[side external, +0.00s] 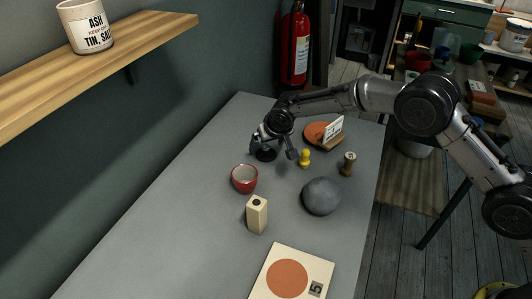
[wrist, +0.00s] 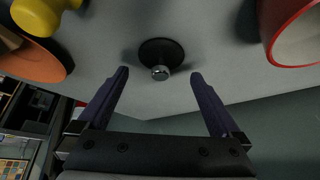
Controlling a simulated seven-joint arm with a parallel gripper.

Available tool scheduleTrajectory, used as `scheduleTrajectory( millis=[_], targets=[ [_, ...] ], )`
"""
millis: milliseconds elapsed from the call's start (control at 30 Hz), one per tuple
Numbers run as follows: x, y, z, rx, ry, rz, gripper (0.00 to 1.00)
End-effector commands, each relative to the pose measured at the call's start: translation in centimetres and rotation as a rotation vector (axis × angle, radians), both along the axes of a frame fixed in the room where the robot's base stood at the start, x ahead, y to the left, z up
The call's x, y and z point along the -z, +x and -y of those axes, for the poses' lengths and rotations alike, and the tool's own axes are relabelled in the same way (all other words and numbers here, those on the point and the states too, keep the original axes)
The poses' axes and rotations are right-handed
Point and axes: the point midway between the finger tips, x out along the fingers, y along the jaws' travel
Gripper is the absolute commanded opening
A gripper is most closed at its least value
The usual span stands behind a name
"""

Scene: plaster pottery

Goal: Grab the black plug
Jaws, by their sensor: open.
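The black plug (wrist: 161,53) is a dark round disc with a small shiny metal knob, seen in the wrist view on the grey tabletop. It lies ahead of and between my fingertips, apart from both fingers. In the side view the black plug (side external: 266,155) sits toward the far end of the table, partly hidden by my gripper. My gripper (wrist: 159,74) is open and empty, with one finger to each side of the plug's line. In the side view my gripper (side external: 274,148) is low over the plug.
A red cup (side external: 244,180) stands nearby, with a yellow knobbed piece (side external: 305,159) on the other side. A brown stopper (side external: 348,164), grey ball (side external: 321,196), cream block (side external: 257,215), terracotta disc (side external: 316,133) and number 5 tile (side external: 288,277) are also on the table. The left side is clear.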

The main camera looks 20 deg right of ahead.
Motion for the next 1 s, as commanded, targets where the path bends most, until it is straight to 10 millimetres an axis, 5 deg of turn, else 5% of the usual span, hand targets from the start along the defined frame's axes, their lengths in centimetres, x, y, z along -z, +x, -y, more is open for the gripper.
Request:
scheduleTrajectory(
  millis=[467,1000],
  targets=[
    [1.9,1.2,0.0,0.000,0.001,0.001,1.00],
    [2.1,1.1,0.0,0.001,0.000,-0.002,0.05]
  ],
)
